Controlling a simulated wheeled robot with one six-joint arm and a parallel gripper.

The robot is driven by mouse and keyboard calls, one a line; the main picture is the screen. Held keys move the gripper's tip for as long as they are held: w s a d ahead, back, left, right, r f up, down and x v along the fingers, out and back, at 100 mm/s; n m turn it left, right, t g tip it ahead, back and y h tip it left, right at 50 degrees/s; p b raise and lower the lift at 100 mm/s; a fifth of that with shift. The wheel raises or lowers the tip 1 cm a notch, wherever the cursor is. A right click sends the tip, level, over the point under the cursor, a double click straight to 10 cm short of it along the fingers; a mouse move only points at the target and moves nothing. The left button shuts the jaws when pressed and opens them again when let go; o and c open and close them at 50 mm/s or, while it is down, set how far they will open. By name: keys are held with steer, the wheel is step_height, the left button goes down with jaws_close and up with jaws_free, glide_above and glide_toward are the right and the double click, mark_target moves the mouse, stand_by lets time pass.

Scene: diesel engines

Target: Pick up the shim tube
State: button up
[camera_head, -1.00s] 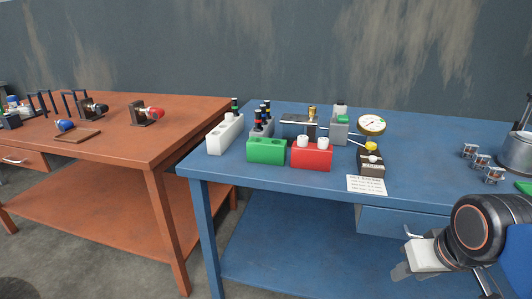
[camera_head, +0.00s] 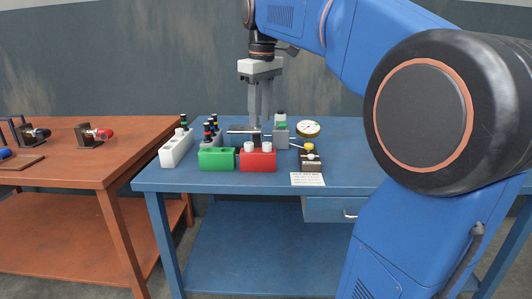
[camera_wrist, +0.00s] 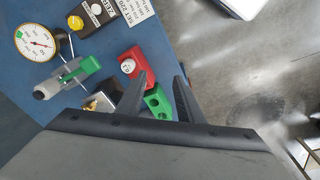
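No label marks the shim tube, so I cannot tell which piece it is. Two white-capped pieces stand in the red block (camera_head: 258,162) on the blue table (camera_head: 230,183); one white cap shows in the wrist view (camera_wrist: 128,66). Dark-capped tubes (camera_head: 210,130) stand in a grey rack, and one more stands in the white rack (camera_head: 176,150). The green block (camera_head: 217,159) has empty holes. My gripper (camera_head: 259,124) points down above and behind the red block. In the wrist view its fingers (camera_wrist: 162,76) are apart, with nothing between them. It hides the brass-topped piece in the head view.
A dial gauge (camera_head: 308,129), a grey bottle-like holder with a green part (camera_head: 281,133), a dark block with a yellow knob (camera_head: 310,158) and a paper card (camera_head: 307,179) crowd the right side. An orange table (camera_head: 120,150) stands left. My arm hides the blue table's right part.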

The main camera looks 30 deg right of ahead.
step_height(320, 180, up, 6)
steer(key=n+g, duration=0.1)
steer(key=n, duration=0.1)
glide_above(268, 144)
steer(key=w, duration=0.1)
step_height(268, 144, down, 12)
steer(key=shift+w+f, duration=0.1)
steer(key=shift+f, duration=0.1)
steer(key=shift+s+f, duration=0.2)
steer(key=shift+f, duration=1.15)
steer(key=shift+s+f, duration=0.2)
steer(key=shift+f, duration=1.1)
steer(key=c, duration=0.8)
